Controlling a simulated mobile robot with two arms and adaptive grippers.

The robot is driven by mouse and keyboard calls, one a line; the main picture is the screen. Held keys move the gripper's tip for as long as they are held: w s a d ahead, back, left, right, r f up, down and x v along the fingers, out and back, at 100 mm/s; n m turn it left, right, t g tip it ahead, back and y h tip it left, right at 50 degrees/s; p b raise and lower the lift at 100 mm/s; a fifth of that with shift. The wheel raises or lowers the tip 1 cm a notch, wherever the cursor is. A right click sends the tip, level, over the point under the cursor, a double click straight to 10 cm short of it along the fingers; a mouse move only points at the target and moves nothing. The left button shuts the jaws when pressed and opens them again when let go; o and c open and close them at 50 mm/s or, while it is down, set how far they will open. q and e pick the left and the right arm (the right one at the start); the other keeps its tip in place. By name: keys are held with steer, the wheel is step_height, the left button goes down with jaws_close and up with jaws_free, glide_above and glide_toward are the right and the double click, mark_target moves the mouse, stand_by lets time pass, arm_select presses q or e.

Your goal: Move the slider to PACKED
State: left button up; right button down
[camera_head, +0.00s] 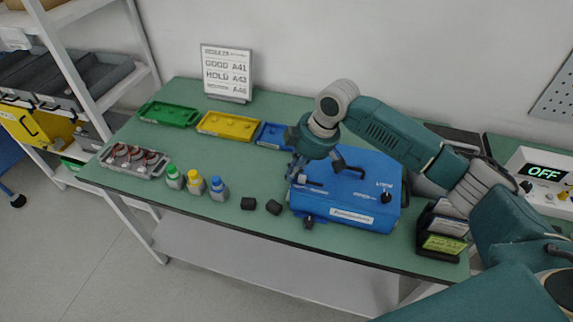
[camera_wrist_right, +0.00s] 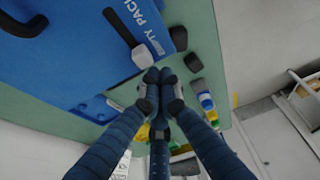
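The blue case (camera_head: 345,212) stands on the green bench. In the right wrist view its top (camera_wrist_right: 75,50) shows a slider with a dark track (camera_wrist_right: 118,25) and a grey knob (camera_wrist_right: 142,55). A white label (camera_wrist_right: 153,38) beside it appears to read EMPTY and PACKED. The knob sits at the track end that looks nearest EMPTY. My right gripper (camera_head: 294,172) is over the case's left end; its fingertips (camera_wrist_right: 158,78) are together, close to the knob. I cannot tell if they touch it. Nothing shows between them. My left gripper is out of view.
Green, yellow and blue trays (camera_head: 228,126) line the back of the bench. Several capped bottles (camera_head: 195,182) and two small black blocks (camera_head: 248,203) stand left of the case. A black card holder (camera_head: 440,230) is to its right. A results sign (camera_head: 226,72) stands behind.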

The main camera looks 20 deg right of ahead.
mark_target(305, 184)
steer(key=shift+w+a+f, duration=0.1)
steer(key=shift+a, duration=0.05)
steer(key=s+d+p, duration=0.2)
steer(key=d, duration=0.1)
steer(key=s+d+p, duration=0.1)
steer(key=p, duration=0.1)
steer(key=shift+d, duration=0.25)
